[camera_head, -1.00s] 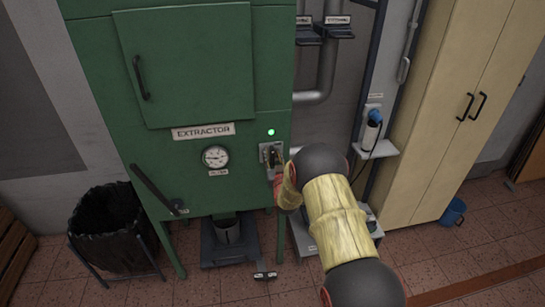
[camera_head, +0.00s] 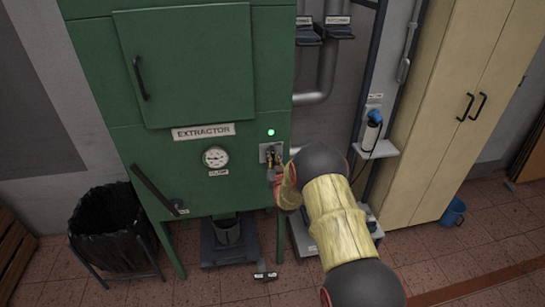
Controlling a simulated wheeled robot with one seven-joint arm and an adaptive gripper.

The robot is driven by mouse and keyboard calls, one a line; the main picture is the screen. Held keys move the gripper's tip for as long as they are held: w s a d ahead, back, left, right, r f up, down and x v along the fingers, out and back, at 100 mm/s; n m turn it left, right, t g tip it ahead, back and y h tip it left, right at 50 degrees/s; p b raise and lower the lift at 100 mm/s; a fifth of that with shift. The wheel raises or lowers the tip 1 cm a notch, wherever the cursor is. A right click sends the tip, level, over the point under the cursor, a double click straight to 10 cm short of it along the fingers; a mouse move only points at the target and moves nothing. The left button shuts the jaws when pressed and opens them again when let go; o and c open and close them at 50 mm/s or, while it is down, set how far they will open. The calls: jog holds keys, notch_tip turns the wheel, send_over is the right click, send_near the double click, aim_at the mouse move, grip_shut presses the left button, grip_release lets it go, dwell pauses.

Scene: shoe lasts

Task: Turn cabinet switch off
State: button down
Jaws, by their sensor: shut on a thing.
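The green extractor cabinet (camera_head: 225,170) stands left of centre, with an "EXTRACTOR" label and a round gauge (camera_head: 215,157). Its switch (camera_head: 268,149) is on a small grey plate at the cabinet's right front edge, under a lit green lamp (camera_head: 271,132). My arm comes up from the lower right. My gripper (camera_head: 274,163) is at the switch plate, shut on the switch's handle as far as I can see. The fingertips are small and partly hidden by my wrist, and the handle's exact angle is hard to tell.
A black bin (camera_head: 108,228) stands left of the cabinet. Right of it are grey pipes (camera_head: 322,80), a small shelf with a blue and white bottle (camera_head: 372,130), and a tall cream cupboard (camera_head: 440,120). A blue bucket (camera_head: 454,211) is on the tiled floor.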

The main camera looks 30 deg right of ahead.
jog(key=m+b, duration=0.1)
jog(key=m, duration=0.1)
jog(key=m+b, duration=0.1)
jog(key=b, duration=0.1)
jog(key=shift+d+f+m, duration=0.1)
jog(key=shift+f+m, duration=0.1)
jog(key=shift+m, duration=0.2)
jog(key=m+b, duration=0.4)
jog(key=m, duration=0.1)
jog(key=shift+d, duration=0.15)
jog(key=m+b, duration=0.1)
jog(key=m, duration=0.1)
jog(key=m+b, duration=0.2)
jog(key=m, duration=0.1)
jog(key=shift+s+d+f, duration=0.1)
jog(key=shift+f, duration=0.05)
jog(key=shift+f+m+b, duration=0.1)
jog(key=shift+m+b, duration=0.85)
jog(key=shift+m, duration=1.15)
jog(key=c, duration=1.8)
grip_release()
